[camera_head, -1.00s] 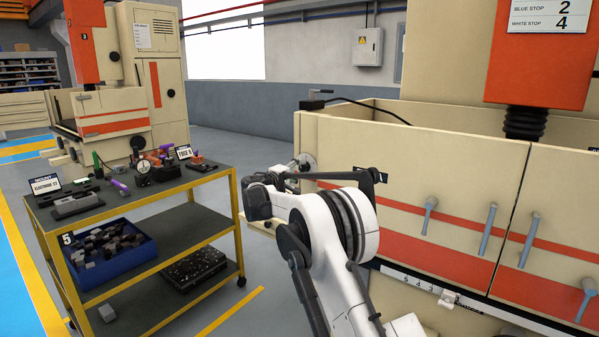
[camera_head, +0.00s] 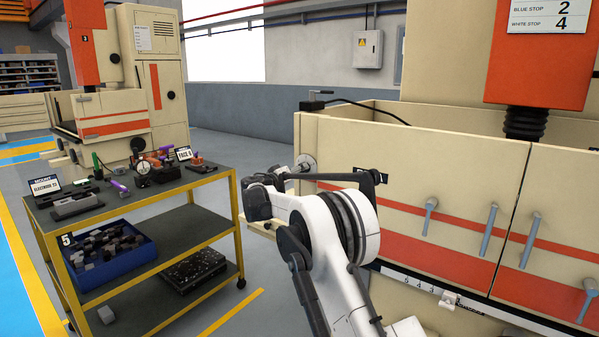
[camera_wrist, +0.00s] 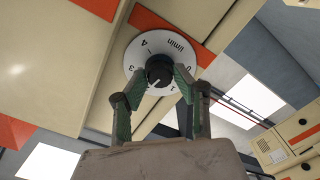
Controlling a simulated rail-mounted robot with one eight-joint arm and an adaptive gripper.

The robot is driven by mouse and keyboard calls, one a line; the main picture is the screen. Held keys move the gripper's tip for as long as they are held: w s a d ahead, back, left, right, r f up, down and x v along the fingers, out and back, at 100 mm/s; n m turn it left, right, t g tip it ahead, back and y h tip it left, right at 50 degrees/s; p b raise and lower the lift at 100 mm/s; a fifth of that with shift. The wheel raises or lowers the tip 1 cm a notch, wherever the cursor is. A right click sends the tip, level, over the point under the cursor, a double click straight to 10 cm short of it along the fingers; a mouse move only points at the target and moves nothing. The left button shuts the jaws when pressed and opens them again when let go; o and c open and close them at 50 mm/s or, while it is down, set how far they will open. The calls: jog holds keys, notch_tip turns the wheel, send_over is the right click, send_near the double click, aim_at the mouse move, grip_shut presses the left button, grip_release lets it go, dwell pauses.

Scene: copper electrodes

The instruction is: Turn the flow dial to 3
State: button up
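The 2 is not readable. My gripper (camera_wrist: 160,75) has its green-grey fingers on either side of the knob, and they appear to touch it. In the head view the dial plate (camera_head: 308,162) shows at the machine's left edge, partly hidden by my wrist.
The large machine with its cream and red doors (camera_head: 400,195) is at right, with several grey handles. A yellow-framed cart (camera_head: 232,205) carrying tools and a blue bin (camera_head: 110,257) stands to the left. Grey floor lies between them.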

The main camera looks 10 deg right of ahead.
jog(key=shift+o, duration=1)
jog(key=shift+a, duration=0.1)
jog(key=shift+v, duration=0.95)
